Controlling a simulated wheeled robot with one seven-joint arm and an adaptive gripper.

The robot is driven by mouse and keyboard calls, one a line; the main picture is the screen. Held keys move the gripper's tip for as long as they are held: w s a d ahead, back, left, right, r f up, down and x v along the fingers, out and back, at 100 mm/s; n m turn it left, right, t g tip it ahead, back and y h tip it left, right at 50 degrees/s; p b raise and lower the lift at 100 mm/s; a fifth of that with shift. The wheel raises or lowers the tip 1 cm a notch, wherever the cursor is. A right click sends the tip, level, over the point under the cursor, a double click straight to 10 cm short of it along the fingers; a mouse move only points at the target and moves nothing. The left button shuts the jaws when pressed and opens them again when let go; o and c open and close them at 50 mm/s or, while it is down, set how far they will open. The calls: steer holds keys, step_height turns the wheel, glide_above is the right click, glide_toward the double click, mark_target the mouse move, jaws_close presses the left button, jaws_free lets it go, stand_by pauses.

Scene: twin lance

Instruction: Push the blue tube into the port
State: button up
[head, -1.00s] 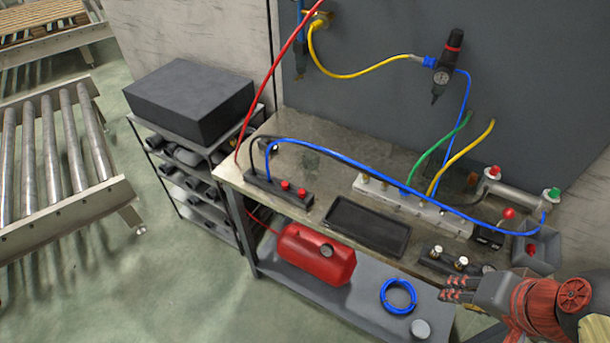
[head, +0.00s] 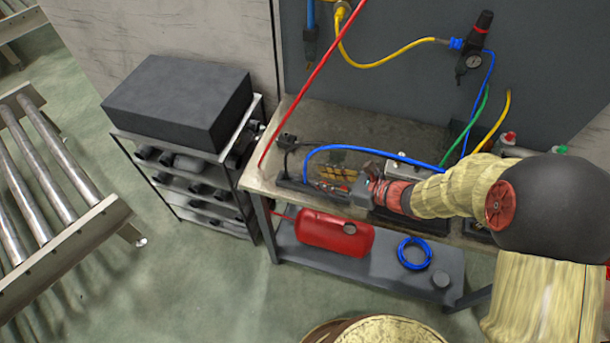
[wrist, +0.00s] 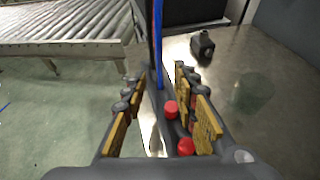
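The blue tube (head: 350,148) arcs over the bench in the head view. Its left end comes down at a black valve block (head: 291,184) on the bench's left part. My gripper (head: 333,181) is over that block, its yellow-padded fingers apart. In the wrist view, my gripper (wrist: 160,95) is open, with the block's two red buttons (wrist: 171,107) showing between the fingers. The blue tube (wrist: 158,40) rises beyond them beside a black hose. I cannot see whether the tube's end is seated; the port itself cannot be made out.
A red hose (head: 312,85) slants down to the bench's left edge. A red tank (head: 333,233) and a blue coil (head: 413,253) lie on the lower shelf. My arm covers much of the right bench. A small black fitting (wrist: 202,44) stands on the bench top.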

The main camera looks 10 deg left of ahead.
mark_target(305, 173)
steer(key=b+x, duration=0.1)
steer(key=x, duration=0.5)
steer(key=shift+w+a+b, duration=0.1)
steer(key=shift+a+b, duration=0.25)
steer(key=shift+a, duration=0.05)
steer(key=shift+c, duration=0.7)
jaws_close()
